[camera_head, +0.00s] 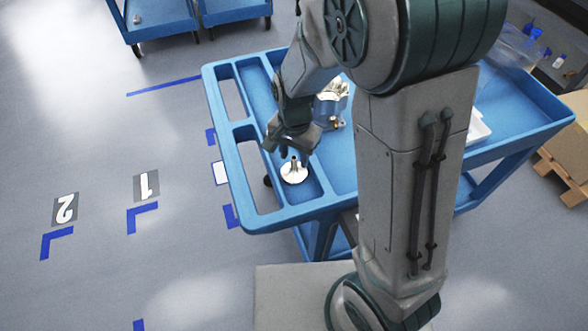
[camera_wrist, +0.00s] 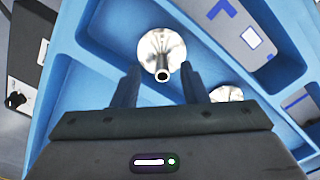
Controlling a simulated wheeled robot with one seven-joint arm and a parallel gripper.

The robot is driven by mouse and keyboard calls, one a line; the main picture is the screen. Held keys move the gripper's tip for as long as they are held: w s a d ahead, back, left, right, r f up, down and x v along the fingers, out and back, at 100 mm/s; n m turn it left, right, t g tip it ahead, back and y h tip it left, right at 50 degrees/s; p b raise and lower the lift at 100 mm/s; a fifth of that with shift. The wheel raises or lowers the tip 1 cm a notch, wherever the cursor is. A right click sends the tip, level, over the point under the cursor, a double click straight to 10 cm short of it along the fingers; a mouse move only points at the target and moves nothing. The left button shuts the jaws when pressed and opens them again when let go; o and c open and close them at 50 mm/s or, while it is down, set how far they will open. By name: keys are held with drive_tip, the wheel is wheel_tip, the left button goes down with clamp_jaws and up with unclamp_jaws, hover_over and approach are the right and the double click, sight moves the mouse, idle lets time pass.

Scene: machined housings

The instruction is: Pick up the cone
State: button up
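The cone (camera_head: 294,174) appears as a shiny silver round piece with a narrow stem rising from its middle. It stands in the near left compartment of the blue cart. In the wrist view the cone (camera_wrist: 161,45) is seen from above, its hollow stem tip pointing towards me. My gripper (camera_head: 287,152) is just above it in the head view. In the wrist view my gripper (camera_wrist: 161,80) is open, its two fingers apart, with the stem tip near the gap between them.
A second silver round piece (camera_wrist: 226,93) is partly hidden behind the right finger. The blue cart (camera_head: 250,217) has raised rims and dividers. A metal housing (camera_head: 333,102) stands behind my gripper. A white tray (camera_head: 478,130) is at right, partly hidden by my arm.

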sight(294, 157)
drive_tip(key=shift+w+f, duration=0.2)
drive_tip(key=shift+f, duration=1.7)
drive_tip(key=shift+c, duration=0.2)
clamp_jaws()
